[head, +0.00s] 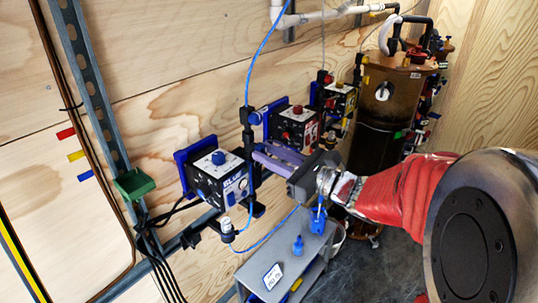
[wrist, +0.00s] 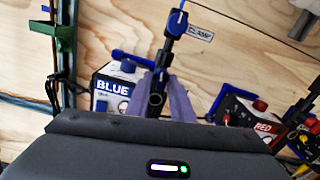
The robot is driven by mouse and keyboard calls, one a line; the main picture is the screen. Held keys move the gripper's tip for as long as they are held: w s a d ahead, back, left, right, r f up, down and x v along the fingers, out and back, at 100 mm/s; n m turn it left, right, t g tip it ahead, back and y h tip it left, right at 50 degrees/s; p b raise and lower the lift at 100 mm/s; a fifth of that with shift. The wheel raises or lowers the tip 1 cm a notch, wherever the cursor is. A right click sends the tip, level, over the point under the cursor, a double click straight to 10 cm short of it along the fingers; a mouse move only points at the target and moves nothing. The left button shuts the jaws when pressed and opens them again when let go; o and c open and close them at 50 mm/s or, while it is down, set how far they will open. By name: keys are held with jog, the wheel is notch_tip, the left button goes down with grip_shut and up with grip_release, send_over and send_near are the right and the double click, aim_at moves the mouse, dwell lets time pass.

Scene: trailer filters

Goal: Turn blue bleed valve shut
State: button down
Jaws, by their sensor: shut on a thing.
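The blue pump box (head: 220,178), with a blue knob on top, is on the wall at centre left; it also shows in the wrist view (wrist: 112,88), labelled BLUE. Just right of it stands a black vertical fitting (head: 247,128) with blue tubing from its top. My gripper (head: 262,157) reaches in from the right, its purple fingers at this fitting. In the wrist view, the fingers (wrist: 160,98) are on either side of the black fitting (wrist: 156,82) and shut on it. I cannot make out the bleed valve's handle or its angle; the fingers hide part of the fitting.
A red pump box (head: 295,127) and a yellow one (head: 340,98) are further right on the wall. A brown tank (head: 385,105) stands behind.

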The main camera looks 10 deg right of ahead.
jog(key=shift+f+m, duration=0.15)
jog(key=shift+m, duration=0.75)
jog(key=c, duration=1.6)
grip_release()
jog(key=shift+o, duration=0.2)
jog(key=shift+s, duration=0.1)
jog(key=v, duration=1.3)
jog(key=shift+s+d, duration=0.2)
jog(key=shift+s, duration=0.05)
